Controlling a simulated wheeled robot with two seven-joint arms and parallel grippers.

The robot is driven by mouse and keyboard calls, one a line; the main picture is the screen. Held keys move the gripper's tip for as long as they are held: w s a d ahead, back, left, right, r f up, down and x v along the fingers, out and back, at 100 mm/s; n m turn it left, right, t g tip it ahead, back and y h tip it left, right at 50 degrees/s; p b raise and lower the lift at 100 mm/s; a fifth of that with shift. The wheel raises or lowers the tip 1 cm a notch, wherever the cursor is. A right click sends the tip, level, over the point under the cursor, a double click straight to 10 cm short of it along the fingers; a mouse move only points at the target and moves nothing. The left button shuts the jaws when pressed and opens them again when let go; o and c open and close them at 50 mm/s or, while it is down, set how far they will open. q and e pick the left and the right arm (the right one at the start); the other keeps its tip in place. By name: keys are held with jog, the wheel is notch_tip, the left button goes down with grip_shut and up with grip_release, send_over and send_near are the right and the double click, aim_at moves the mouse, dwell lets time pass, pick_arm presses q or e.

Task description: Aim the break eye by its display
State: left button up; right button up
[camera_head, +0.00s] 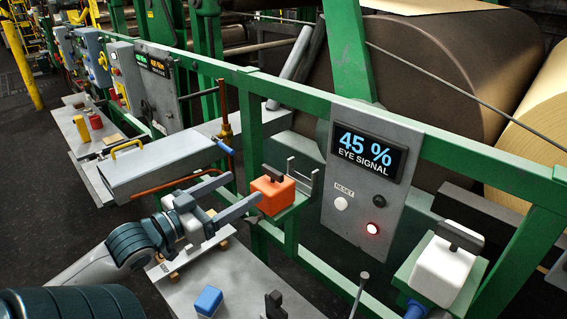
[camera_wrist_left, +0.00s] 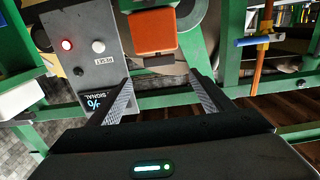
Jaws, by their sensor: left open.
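An orange block (camera_head: 272,194) with a dark tab on top sits on a green bracket on the rail; I cannot tell for certain that it is the break eye. My left gripper (camera_head: 242,189) is open and empty, its fingertips close to the block's left side. In the left wrist view the orange block (camera_wrist_left: 153,33) lies ahead of the open gripper (camera_wrist_left: 166,84), not between its fingers. The display (camera_head: 368,151) reads "45 %" and "EYE SIGNAL"; it shows upside down and partly hidden in the left wrist view (camera_wrist_left: 93,102). My right gripper is out of view.
The grey panel has a white reset button (camera_head: 341,203) and a lit red lamp (camera_head: 373,229). A white block (camera_head: 442,271) with a dark tab sits on a green bracket at right. A blue block (camera_head: 208,301) lies on the grey table below. Green rails (camera_head: 425,150) run behind.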

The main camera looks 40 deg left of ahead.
aim_at(273, 187)
pick_arm(q)
jog(key=w+p, duration=0.1)
jog(key=w, duration=0.3)
jog(key=w+p, duration=0.1)
jog(key=w, duration=0.4)
jog(key=w+d+p, duration=0.1)
jog(key=w+p, duration=0.1)
jog(key=w, duration=0.2)
jog(key=shift+w+d+r, duration=0.1)
jog(key=shift+w, duration=0.3)
jog(key=shift+w+d+p, duration=0.1)
jog(key=shift+w+p, duration=0.2)
jog(key=shift+w, duration=0.45)
jog(key=c, duration=1)
jog(key=shift+c, duration=0.2)
